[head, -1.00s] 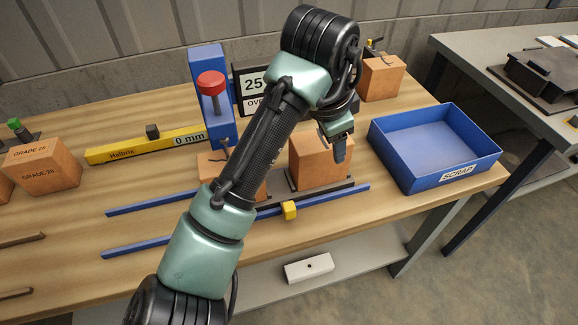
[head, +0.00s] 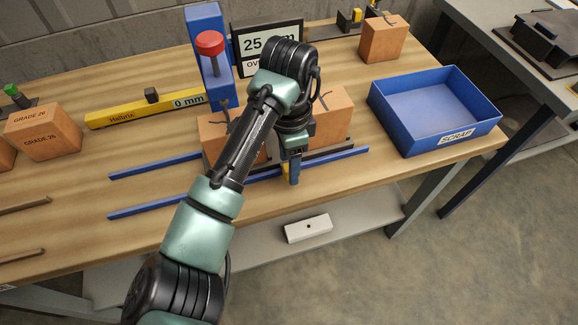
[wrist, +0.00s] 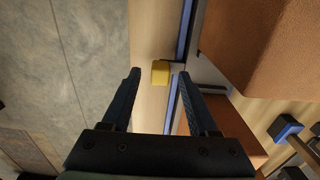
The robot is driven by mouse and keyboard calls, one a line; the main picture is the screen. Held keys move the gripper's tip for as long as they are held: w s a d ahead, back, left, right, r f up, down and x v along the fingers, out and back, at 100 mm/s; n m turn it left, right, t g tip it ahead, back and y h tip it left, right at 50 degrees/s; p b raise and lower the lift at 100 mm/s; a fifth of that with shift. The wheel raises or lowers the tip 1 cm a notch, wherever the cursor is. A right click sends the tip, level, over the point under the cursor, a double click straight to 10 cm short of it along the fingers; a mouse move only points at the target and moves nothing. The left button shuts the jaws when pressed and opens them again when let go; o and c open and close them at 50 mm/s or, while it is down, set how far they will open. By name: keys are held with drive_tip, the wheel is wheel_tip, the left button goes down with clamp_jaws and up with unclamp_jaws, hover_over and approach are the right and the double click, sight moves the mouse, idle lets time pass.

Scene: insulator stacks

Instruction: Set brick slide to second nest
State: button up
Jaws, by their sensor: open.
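The brick slide is a dark plate (head: 336,151) on blue rails (head: 180,200), carrying two orange bricks, one on the left (head: 212,136) and one on the right (head: 335,108). A small yellow block (head: 285,169) is at its front edge, partly hidden by my gripper (head: 293,172). In the wrist view the yellow block (wrist: 160,72) lies between the lines of my open gripper's fingers (wrist: 157,76), just ahead of the tips. I cannot tell whether they touch it. Nest markings are not distinguishable; my arm hides part of the slide.
A blue press with a red knob (head: 210,44) and a display (head: 267,40) stand behind the slide. A yellow 0 mm bar (head: 130,112) lies left. A blue scrap tray (head: 455,139) is right, with a separate brick (head: 381,40) behind. Graded bricks (head: 45,133) stand far left.

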drive_tip(key=shift+f, duration=0.9)
drive_tip(key=shift+c, duration=0.3)
clamp_jaws()
idle(0.6)
